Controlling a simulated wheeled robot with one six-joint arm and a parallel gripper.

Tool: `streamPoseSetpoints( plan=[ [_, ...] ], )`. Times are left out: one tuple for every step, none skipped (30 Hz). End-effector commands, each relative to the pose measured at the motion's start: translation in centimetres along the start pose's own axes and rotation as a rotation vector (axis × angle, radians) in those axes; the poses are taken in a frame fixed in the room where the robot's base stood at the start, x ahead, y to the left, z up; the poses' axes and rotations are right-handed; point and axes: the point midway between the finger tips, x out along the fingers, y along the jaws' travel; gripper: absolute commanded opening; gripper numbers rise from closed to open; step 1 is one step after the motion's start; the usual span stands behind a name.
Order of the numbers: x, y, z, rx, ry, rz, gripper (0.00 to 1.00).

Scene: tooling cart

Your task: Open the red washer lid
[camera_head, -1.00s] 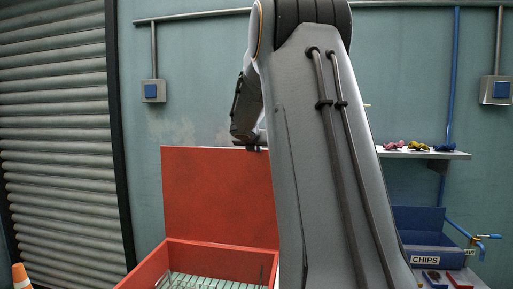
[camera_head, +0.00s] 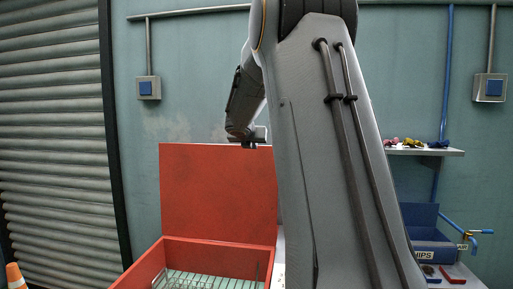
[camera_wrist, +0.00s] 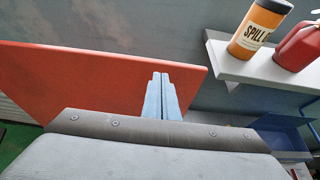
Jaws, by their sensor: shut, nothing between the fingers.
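The red washer lid (camera_head: 218,190) stands upright at the back of the red washer (camera_head: 218,257), whose top is open and shows a light grated inside. The lid also shows in the wrist view (camera_wrist: 95,85) as a wide red panel. My gripper (camera_head: 248,142) is at the lid's top edge, near its right end, in the head view. In the wrist view its blue fingers (camera_wrist: 161,84) are together and empty, in front of the lid's right part. I cannot tell whether they touch the lid. My arm hides the washer's right side.
A grey shelf (camera_wrist: 252,70) at right holds an orange spill container (camera_wrist: 258,30) and a red can (camera_wrist: 300,46). A blue chips bin (camera_head: 428,238) stands on a bench at right. An orange cone (camera_head: 15,275) is at lower left.

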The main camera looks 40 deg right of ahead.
Motion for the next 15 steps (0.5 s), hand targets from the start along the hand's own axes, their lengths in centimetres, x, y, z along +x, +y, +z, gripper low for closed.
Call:
streamPoseSetpoints(
  plan=[
    [-1.2, 0.2, 0.1, 0.0, -0.003, 0.003, 0.0],
    [-1.8, 0.2, 0.3, 0.002, -0.003, 0.003, 0.0],
    [-2.6, 0.2, 0.5, 0.001, -0.003, 0.003, 0.0],
    [-3.2, 0.1, 0.6, 0.003, -0.002, 0.002, 0.0],
    [-3.9, 0.0, 0.8, 0.002, -0.004, 0.001, 0.0],
    [-4.6, -0.1, 0.9, 0.004, -0.003, -0.001, 0.0],
    [-5.2, -0.2, 1.0, 0.004, -0.003, -0.002, 0.0],
    [-5.7, -0.3, 1.1, 0.004, -0.002, -0.003, 0.0],
    [-6.5, -0.3, 1.3, 0.005, -0.003, -0.003, 0.0],
    [-6.9, -0.4, 1.4, 0.004, -0.003, -0.004, 0.0],
    [-7.4, -0.4, 1.5, 0.005, -0.002, -0.004, 0.0],
    [-7.9, -0.4, 1.6, 0.005, -0.001, -0.005, 0.0],
    [-8.3, -0.4, 1.6, 0.003, -0.001, -0.006, 0.0],
    [-8.6, -0.4, 1.7, 0.004, -0.001, -0.005, 0.0],
    [-9.0, -0.4, 1.8, 0.005, -0.001, -0.005, 0.0]
  ],
)
